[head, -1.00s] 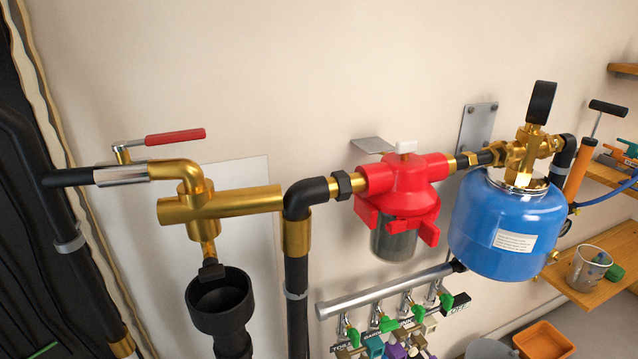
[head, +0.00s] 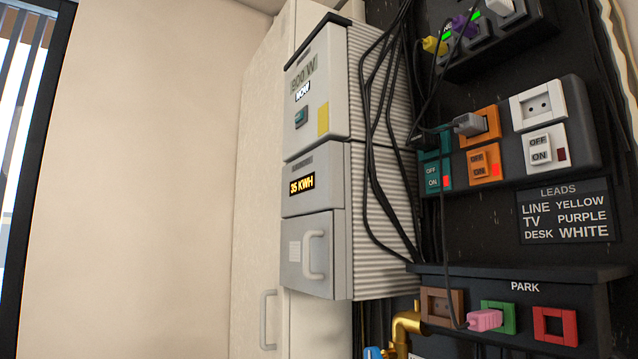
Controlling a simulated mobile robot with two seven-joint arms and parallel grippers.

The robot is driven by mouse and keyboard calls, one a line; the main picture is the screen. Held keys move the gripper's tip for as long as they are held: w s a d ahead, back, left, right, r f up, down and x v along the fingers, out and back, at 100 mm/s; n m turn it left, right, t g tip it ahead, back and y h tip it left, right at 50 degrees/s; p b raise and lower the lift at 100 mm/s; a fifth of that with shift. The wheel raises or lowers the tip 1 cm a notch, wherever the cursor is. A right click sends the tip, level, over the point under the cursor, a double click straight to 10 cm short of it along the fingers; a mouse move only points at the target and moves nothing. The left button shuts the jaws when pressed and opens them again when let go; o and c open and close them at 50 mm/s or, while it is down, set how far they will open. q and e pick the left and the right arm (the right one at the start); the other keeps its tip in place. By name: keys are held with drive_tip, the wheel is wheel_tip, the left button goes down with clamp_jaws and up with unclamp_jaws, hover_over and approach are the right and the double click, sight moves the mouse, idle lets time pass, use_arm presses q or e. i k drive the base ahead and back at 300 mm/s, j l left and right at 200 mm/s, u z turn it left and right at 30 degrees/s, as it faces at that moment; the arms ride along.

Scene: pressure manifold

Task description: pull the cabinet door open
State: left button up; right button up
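A tall cream cabinet (head: 262,170) stands against the wall left of centre in the head view. A pale upright bar handle (head: 267,320) sits low on its front, and its door looks shut. In front of it to the right is a grey metal unit with a small lower door (head: 296,268), which has its own curved handle (head: 313,250) and also looks shut. I cannot tell which of the two doors the task means. Neither of my grippers is in view.
Black cables (head: 378,150) hang beside the grey unit. A black panel to the right holds sockets, switches and a leads sign (head: 567,212). A brass pipe (head: 406,322) shows below. Bare wall (head: 150,180) fills the left, beside a dark-framed window (head: 40,150).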

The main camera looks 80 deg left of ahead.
sight(259, 315)
drive_tip(key=u, duration=2.8)
